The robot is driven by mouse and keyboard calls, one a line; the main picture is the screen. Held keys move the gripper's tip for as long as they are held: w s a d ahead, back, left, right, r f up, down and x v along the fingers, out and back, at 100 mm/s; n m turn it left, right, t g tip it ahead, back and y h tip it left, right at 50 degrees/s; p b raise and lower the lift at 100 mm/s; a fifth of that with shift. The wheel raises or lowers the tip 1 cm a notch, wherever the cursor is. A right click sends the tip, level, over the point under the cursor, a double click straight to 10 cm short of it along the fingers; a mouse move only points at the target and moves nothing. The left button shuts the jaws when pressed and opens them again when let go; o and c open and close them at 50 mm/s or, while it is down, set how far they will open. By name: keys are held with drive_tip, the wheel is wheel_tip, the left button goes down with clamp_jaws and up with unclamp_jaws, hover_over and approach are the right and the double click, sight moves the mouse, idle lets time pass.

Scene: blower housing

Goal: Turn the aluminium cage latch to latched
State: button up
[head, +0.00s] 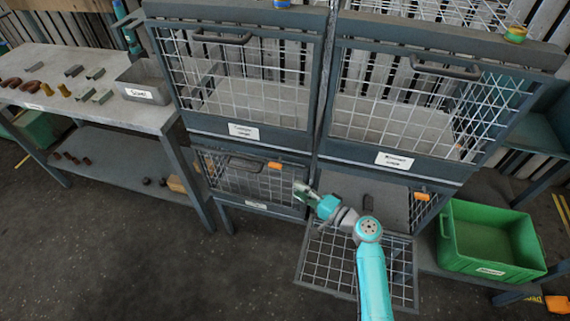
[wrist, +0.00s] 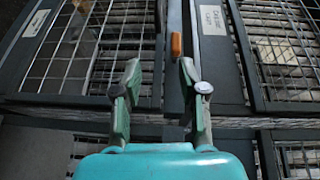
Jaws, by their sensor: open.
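The cages carry small orange latch handles. One orange latch (head: 275,165) is at the top of the closed lower left cage door (head: 225,185). Another orange latch (head: 422,197) is at the lower right cage, whose mesh door (head: 315,262) hangs open. The labels are too blurred to tell which cage is aluminium. My gripper (head: 302,190) is by the right edge of the lower left door, below and right of its latch. In the wrist view my gripper (wrist: 160,75) is open and empty, with an orange latch (wrist: 176,45) beyond the fingertips, apart from them.
Two large mesh cages (head: 228,128) (head: 455,165) stand above. The open lower right door lies beneath my arm. A green crate (head: 500,265) is at right. A workbench (head: 60,104) with small parts and a grey bin (head: 135,88) is at left. Floor at lower left is clear.

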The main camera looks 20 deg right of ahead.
sight(277, 165)
drive_tip(key=shift+y, duration=0.4)
drive_tip(key=w+a, duration=0.1)
drive_tip(key=w, duration=0.2)
drive_tip(key=w+a+r, duration=0.1)
drive_tip(key=w, duration=0.3)
drive_tip(key=w+a+r, duration=0.1)
drive_tip(key=w+a, duration=0.1)
drive_tip(key=w, duration=0.1)
drive_tip(key=shift+w+a, duration=0.1)
drive_tip(key=shift+w, duration=0.3)
clamp_jaws()
